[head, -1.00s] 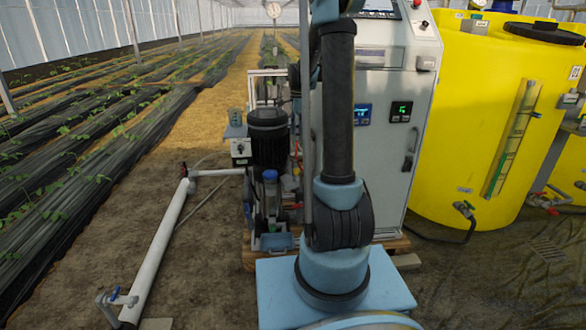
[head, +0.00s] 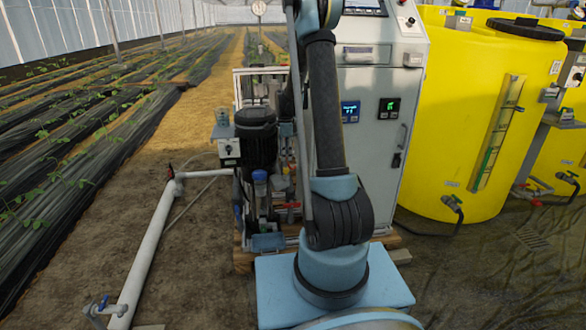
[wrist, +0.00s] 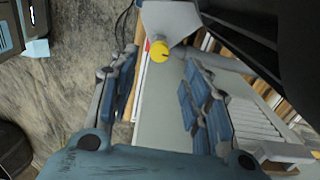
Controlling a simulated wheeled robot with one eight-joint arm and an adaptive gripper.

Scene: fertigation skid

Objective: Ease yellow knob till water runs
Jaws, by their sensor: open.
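The yellow knob (wrist: 159,51) is round and shows in the wrist view, on or against a pale grey fitting (wrist: 170,20). A dark mark shows on its face. My gripper (wrist: 162,70) is open, with a blue-padded finger to each side. The knob appears beyond the fingertips, roughly between them, and I see no contact. Nothing is held. In the head view my arm rises out of the top of the picture, so the gripper is not seen there. I cannot make out the knob in the head view. No running water is visible.
The grey control cabinet (head: 372,140) stands behind my arm, with a dark motor pump (head: 255,135) to its left. A yellow tank (head: 450,110) stands at right. A white pipe (head: 147,255) lies at left on bare soil. Planted rows fill the far left.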

